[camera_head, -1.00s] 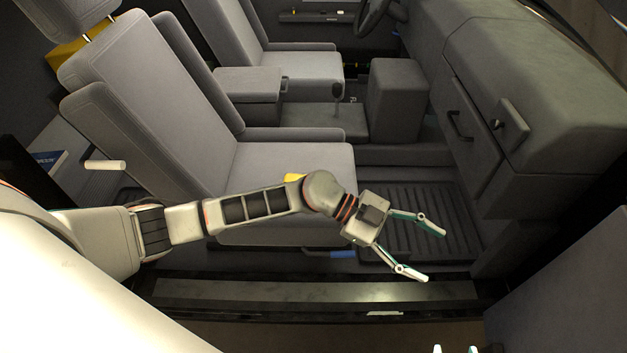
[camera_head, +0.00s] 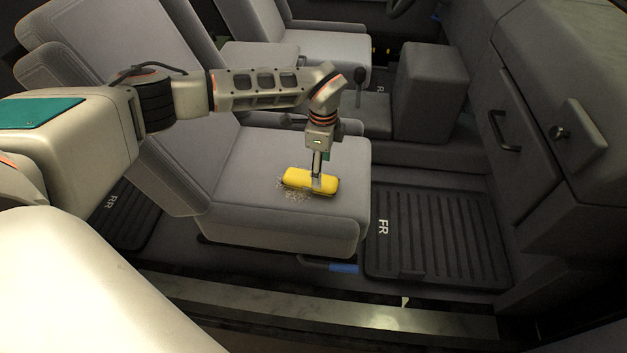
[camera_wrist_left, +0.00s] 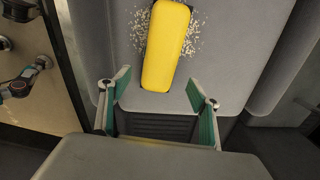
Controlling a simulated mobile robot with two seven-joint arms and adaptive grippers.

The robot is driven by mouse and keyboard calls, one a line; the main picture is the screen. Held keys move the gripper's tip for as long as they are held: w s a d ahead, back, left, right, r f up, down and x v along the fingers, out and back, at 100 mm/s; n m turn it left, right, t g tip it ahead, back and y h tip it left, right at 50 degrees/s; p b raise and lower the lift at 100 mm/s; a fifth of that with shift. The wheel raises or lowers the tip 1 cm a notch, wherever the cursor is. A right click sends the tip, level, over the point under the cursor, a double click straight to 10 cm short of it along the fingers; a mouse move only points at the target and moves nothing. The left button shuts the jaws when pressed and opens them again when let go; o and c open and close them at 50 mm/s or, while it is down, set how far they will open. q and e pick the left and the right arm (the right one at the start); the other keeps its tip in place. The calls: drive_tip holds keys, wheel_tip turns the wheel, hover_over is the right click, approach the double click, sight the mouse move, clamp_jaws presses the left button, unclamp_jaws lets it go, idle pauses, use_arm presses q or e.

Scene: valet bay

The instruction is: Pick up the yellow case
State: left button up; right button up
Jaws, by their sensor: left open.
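The yellow case (camera_head: 310,181) lies on the cushion of the front seat (camera_head: 265,205) nearest me. My left gripper (camera_head: 317,185) points down at it from above, and its finger overlaps the case in the head view. In the left wrist view, the yellow case (camera_wrist_left: 167,45) lies ahead of the open, empty fingers of my left gripper (camera_wrist_left: 158,100). I cannot tell whether a finger touches it. Part of what looks like my right gripper (camera_wrist_left: 25,80) shows at the left edge of the wrist view; its jaw state is unclear.
Pale crumbs (camera_head: 297,196) lie on the cushion around the case. The seat backrest (camera_head: 120,80) rises on the left. A ribbed floor mat (camera_head: 440,240) and the dashboard (camera_head: 540,120) are on the right. The centre console (camera_head: 428,90) is behind.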

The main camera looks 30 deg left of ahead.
sight(310, 181)
use_arm(q)
drive_tip(key=f+b, duration=0.1)
drive_tip(key=f, duration=0.2)
drive_tip(key=f+b, duration=0.1)
drive_tip(key=f, duration=0.2)
drive_tip(key=shift+s+f+b, duration=0.2)
drive_tip(key=shift+f+b, duration=0.1)
drive_tip(key=shift+f, duration=0.05)
drive_tip(key=shift+w+r, duration=0.1)
drive_tip(key=shift+d+r, duration=0.1)
drive_tip(key=shift+r, duration=0.2)
drive_tip(key=c, duration=1.2)
use_arm(e)
drive_tip(key=shift+w+a+r+m+t, duration=0.15)
drive_tip(key=shift+w+a+r+m, duration=0.1)
drive_tip(key=shift+a+r, duration=0.25)
drive_tip(key=shift+w+a+r+m+t, duration=0.15)
drive_tip(key=shift+w+a+r, duration=0.1)
drive_tip(key=shift+a, duration=0.3)
